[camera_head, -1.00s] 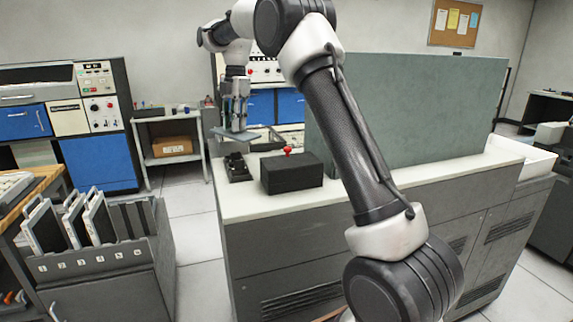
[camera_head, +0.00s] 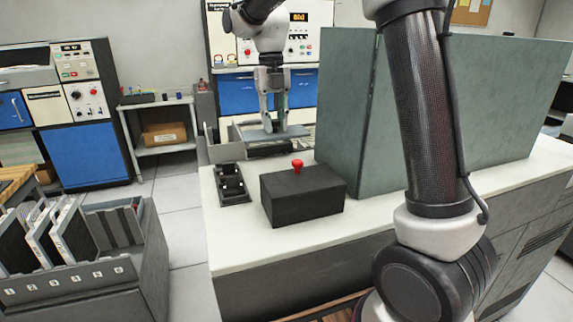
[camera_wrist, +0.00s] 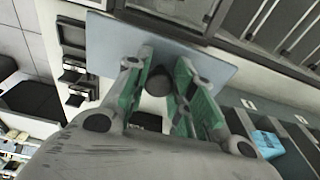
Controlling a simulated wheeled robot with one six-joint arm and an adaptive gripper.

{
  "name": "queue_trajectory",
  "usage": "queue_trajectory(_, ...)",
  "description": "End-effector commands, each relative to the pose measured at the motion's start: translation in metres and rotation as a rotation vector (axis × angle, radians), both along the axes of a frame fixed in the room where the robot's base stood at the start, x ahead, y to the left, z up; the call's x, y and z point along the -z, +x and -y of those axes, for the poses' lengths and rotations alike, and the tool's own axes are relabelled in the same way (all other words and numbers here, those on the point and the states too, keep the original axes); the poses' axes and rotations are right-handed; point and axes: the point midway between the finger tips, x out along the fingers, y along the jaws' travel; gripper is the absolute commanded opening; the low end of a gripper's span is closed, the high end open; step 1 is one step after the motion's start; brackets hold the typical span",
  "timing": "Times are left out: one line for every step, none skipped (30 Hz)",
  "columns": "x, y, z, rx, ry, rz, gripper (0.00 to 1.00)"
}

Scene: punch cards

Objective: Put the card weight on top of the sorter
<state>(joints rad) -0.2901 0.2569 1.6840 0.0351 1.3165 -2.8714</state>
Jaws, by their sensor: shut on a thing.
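The card weight (camera_head: 274,134) appears to be a flat blue-grey plate with a dark knob. My gripper (camera_head: 273,112) points down from above and is shut on that knob. In the wrist view the plate (camera_wrist: 100,47) spreads beneath my gripper (camera_wrist: 160,72), with the round knob between the fingers. The weight hangs over the far left end of the white-topped counter, by a grey open tray-like unit (camera_head: 228,152). This unit may be part of the sorter; I cannot tell for certain. The plate hides part of it, and contact is unclear.
A black box with a red knob (camera_head: 302,195) and a small black two-part holder (camera_head: 232,184) stand on the counter (camera_head: 240,235). A tall grey-green panelled block (camera_head: 345,110) stands to the right. A card rack (camera_head: 75,250) is at the lower left.

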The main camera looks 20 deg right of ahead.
Motion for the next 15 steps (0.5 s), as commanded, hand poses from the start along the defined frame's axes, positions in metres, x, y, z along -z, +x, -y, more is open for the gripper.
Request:
queue_trajectory(-0.002, -0.015, 0.000, -0.002, 0.000, 0.002, 0.00)
queue_trajectory(-0.001, -0.024, 0.000, -0.001, 0.000, 0.001, 0.00)
queue_trajectory(-0.001, -0.035, 0.000, 0.000, 0.000, 0.001, 0.00)
queue_trajectory(-0.001, -0.043, 0.000, 0.000, 0.001, 0.002, 0.00)
queue_trajectory(-0.001, -0.051, 0.000, -0.001, 0.001, 0.002, 0.00)
queue_trajectory(-0.001, -0.061, 0.000, -0.001, 0.001, 0.002, 0.00)
queue_trajectory(-0.001, -0.068, 0.000, -0.001, 0.001, 0.001, 0.00)
queue_trajectory(-0.001, -0.075, 0.000, 0.000, 0.001, 0.001, 0.00)
queue_trajectory(-0.001, -0.083, 0.000, 0.001, 0.001, 0.002, 0.00)
queue_trajectory(-0.001, -0.089, 0.000, 0.000, 0.001, 0.002, 0.00)
queue_trajectory(-0.001, -0.095, 0.000, 0.000, 0.001, 0.002, 0.00)
queue_trajectory(-0.001, -0.101, 0.000, 0.000, 0.001, 0.002, 0.00)
queue_trajectory(0.002, -0.104, 0.000, 0.000, 0.000, 0.000, 0.00)
queue_trajectory(0.008, -0.102, 0.000, 0.002, -0.001, -0.003, 0.00)
queue_trajectory(0.013, -0.102, 0.000, 0.002, -0.001, -0.003, 0.00)
